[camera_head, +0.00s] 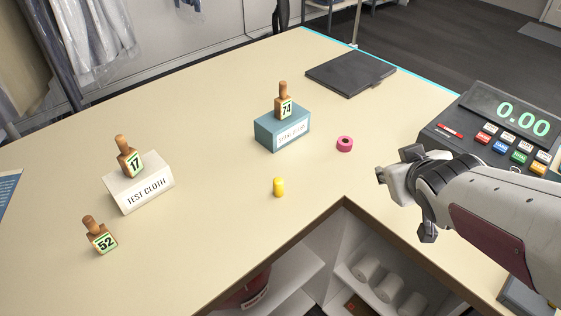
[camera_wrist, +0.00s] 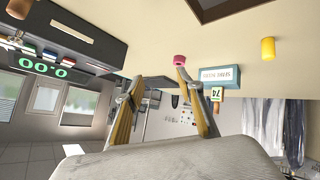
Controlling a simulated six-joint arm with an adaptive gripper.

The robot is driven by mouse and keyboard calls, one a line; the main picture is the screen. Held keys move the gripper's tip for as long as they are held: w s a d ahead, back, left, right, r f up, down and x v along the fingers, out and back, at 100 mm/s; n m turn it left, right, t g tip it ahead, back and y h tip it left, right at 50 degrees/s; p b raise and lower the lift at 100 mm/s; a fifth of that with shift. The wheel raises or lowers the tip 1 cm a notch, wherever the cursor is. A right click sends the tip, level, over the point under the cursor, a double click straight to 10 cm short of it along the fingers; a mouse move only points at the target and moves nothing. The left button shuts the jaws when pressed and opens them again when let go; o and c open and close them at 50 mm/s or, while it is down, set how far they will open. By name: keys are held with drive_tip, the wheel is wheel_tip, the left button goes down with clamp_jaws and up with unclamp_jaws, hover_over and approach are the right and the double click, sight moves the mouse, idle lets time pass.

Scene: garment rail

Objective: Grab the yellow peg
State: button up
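The yellow peg (camera_head: 279,187) stands upright on the beige counter (camera_head: 215,215), near the counter's inner corner. It also shows at the upper right of the wrist view (camera_wrist: 268,49). My gripper (camera_head: 395,174) is to the right of the peg, well apart from it and above the counter. In the wrist view its two fingers (camera_wrist: 165,95) are spread apart with nothing between their tips, so it is open and empty.
A pink ring (camera_head: 345,144) lies between peg and gripper, further back. Behind stand a blue box (camera_head: 283,130) with a wooden stamp (camera_head: 283,98), and a black pad (camera_head: 350,73). A till (camera_head: 495,130) is at right. A white box (camera_head: 140,186) and stamps are at left.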

sight(278, 187)
drive_tip(key=w+a+f+n+y, duration=0.2)
drive_tip(key=a+f, duration=0.1)
drive_tip(key=a, duration=0.1)
drive_tip(key=w+a+f+n+y, duration=0.1)
drive_tip(key=w+a+f+y, duration=0.1)
drive_tip(key=a+f+y, duration=0.1)
drive_tip(key=w+a+f+n+y, duration=0.2)
drive_tip(key=a, duration=0.3)
drive_tip(key=shift+a+f+n+y, duration=0.3)
drive_tip(key=shift+a+f, duration=0.05)
drive_tip(key=shift+f, duration=0.05)
drive_tip(key=a+y, duration=0.1)
drive_tip(key=s+a+f+g+y, duration=0.1)
drive_tip(key=a, duration=0.1)
drive_tip(key=s+a+f+n+y, duration=0.1)
drive_tip(key=shift+s+a+g, duration=0.25)
drive_tip(key=shift+a+g, duration=0.05)
drive_tip(key=shift+a, duration=0.05)
drive_tip(key=shift+s+a+f+y, duration=0.1)
drive_tip(key=shift+s+a+y, duration=0.35)
drive_tip(key=shift+y, duration=0.15)
drive_tip(key=shift+w, duration=0.15)
drive_tip(key=shift+x, duration=1.25)
